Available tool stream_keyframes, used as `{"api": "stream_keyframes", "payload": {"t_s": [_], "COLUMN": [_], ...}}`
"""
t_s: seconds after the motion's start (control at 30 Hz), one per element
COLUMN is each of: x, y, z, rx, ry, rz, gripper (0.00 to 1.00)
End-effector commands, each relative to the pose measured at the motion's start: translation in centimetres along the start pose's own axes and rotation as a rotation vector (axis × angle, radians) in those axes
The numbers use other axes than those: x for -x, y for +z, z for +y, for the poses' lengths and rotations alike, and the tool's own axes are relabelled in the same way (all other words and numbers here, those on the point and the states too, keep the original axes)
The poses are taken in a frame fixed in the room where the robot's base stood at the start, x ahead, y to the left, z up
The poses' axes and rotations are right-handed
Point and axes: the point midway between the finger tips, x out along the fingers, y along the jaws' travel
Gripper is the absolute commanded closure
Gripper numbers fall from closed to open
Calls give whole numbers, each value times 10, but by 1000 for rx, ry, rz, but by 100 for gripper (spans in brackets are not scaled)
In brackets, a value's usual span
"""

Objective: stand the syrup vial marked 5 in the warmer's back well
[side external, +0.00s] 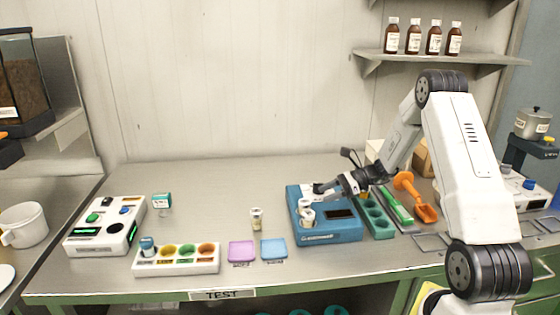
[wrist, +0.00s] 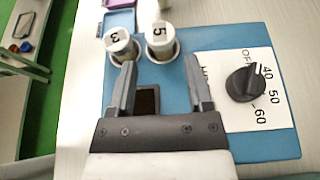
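The blue warmer (side external: 329,236) stands on the bench, and its top fills much of the wrist view (wrist: 268,148). The vial marked 5 (wrist: 160,40) and a vial marked 3 (wrist: 119,45) stand side by side at its left end, caps up. The 5 is the farther back of the two; how deep each sits is hidden. In the side view these vials (side external: 306,214) partly overlap. My gripper (wrist: 160,66) is open and empty, low over the warmer, its fingertips either side of the line to vial 5 and just short of it.
A black knob (wrist: 243,83) on a white dial plate rises beside the right finger. Another vial (side external: 256,219) stands on the bench near the purple pad (side external: 242,251) and blue pad (side external: 273,249). A green rack (side external: 377,222) sits close right of the warmer.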

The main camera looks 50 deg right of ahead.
Motion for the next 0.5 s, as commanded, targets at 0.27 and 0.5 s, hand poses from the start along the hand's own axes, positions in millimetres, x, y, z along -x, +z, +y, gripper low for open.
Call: {"api": "stream_keyframes", "payload": {"t_s": [0.27,0.5], "x": [15,18], "y": [0,0], "z": [0,0], "rx": [0,-1], "ry": [-1,-1], "rz": [0,0], "gripper": [35,35]}}
